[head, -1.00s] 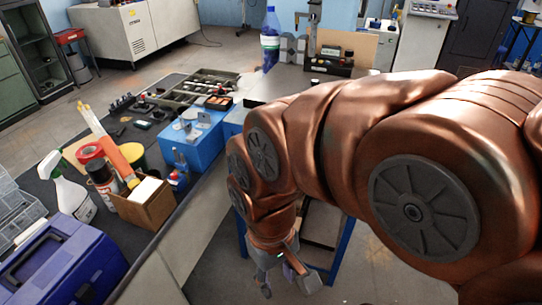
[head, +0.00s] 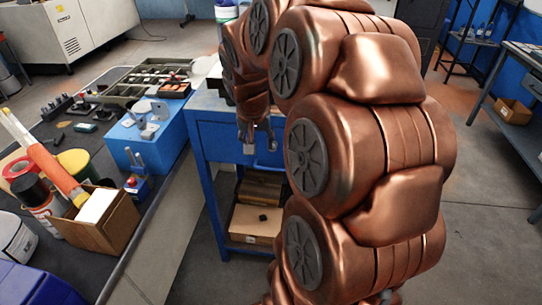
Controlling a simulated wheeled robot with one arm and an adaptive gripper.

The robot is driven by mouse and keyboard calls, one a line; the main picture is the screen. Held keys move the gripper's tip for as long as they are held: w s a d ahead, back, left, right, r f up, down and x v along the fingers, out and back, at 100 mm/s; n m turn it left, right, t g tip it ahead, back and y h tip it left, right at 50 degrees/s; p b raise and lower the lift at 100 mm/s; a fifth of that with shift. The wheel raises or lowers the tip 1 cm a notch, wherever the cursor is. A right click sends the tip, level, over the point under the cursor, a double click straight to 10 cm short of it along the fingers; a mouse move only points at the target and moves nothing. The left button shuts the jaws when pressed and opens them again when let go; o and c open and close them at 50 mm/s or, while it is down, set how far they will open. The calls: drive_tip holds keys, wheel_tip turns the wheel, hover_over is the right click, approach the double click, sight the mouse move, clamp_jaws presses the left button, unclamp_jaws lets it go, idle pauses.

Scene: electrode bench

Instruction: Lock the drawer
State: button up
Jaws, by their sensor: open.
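The blue workbench (head: 203,170) stands in the middle of the head view, with a blue drawer front (head: 217,140) under its top. The drawer looks pushed in, but my arm covers its right part, so I cannot tell for certain. My gripper (head: 260,146) points down in front of the drawer front. Its two fingers are apart with nothing between them. I cannot tell whether it touches the drawer. No lock or key can be made out; they may be hidden behind my gripper or arm.
At left, a long bench carries a blue device (head: 140,140), a cardboard box (head: 105,225) and a parts tray (head: 140,85). Grey floor (head: 480,230) is free at right.

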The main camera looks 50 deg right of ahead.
drive_tip(key=m+h, duration=0.1)
drive_tip(key=m, duration=0.1)
approach(273, 145)
drive_tip(key=f, duration=0.2)
drive_tip(key=x, duration=0.7)
drive_tip(key=shift+w, duration=0.2)
drive_tip(key=shift+d+f, duration=0.15)
drive_tip(key=shift+c, duration=0.2)
clamp_jaws()
